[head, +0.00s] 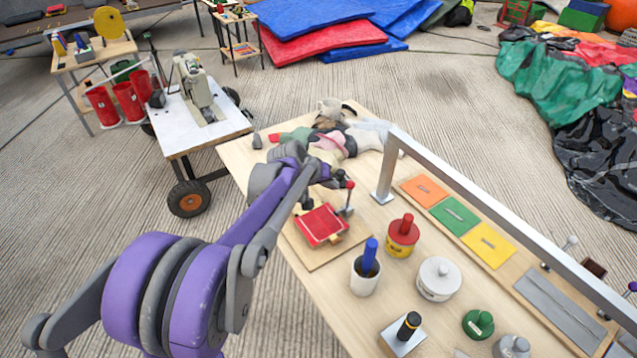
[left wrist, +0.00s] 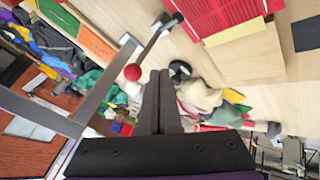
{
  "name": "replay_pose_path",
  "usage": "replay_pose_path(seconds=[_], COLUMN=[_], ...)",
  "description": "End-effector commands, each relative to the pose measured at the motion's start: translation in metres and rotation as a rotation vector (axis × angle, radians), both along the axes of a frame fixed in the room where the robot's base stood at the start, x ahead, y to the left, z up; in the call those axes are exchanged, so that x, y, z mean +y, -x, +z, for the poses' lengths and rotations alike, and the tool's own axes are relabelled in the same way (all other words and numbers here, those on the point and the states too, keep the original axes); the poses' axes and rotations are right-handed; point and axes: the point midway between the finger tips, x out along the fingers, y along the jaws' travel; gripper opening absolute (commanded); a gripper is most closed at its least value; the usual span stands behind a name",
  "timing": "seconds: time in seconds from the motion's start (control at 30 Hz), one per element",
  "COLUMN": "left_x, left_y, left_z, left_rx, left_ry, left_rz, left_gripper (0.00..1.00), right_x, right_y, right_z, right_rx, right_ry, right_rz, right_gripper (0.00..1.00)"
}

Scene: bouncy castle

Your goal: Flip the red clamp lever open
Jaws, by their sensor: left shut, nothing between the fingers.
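The red clamp lever shows as a red ball knob (head: 349,184) on a thin metal arm that stands up beside a red ribbed plate (head: 320,225) on a wooden board. In the left wrist view the red knob (left wrist: 133,72) sits just left of my fingertips, and its metal arm runs up towards the ribbed plate (left wrist: 220,12). My left gripper (head: 332,183) is close beside the knob; its dark fingers (left wrist: 160,74) are together and empty. I cannot tell whether they touch the knob. My wrist partly hides the clamp area. My right gripper is not in view.
The wooden table (head: 340,300) holds a red-lidded yellow tin (head: 402,238), a white cup (head: 365,277) with a blue handle and a white round tin (head: 438,279). A metal frame (head: 480,210) rises on the right. Crumpled cloths (head: 340,140) lie behind the clamp.

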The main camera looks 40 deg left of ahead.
Motion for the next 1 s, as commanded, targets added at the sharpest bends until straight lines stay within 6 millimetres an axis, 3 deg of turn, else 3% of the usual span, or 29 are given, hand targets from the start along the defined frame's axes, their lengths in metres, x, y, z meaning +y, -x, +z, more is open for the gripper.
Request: replay_pose_path(seconds=[0.2, 0.67, 1.0], left_x=[-0.012, -0.013, -0.020], left_y=[-0.010, -0.012, -0.027], left_z=[0.002, 0.002, 0.009], left_rx=[0.000, 0.009, 0.131], left_ry=[0.000, -0.002, -0.056], left_rz=[0.000, 0.000, -0.003], left_gripper=[0.00, 0.00, 0.00], right_x=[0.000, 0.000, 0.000], right_y=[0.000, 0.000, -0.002], right_z=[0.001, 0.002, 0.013], right_rx=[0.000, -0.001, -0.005], right_ry=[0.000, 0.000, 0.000], right_rz=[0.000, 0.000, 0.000], right_gripper=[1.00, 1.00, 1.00])
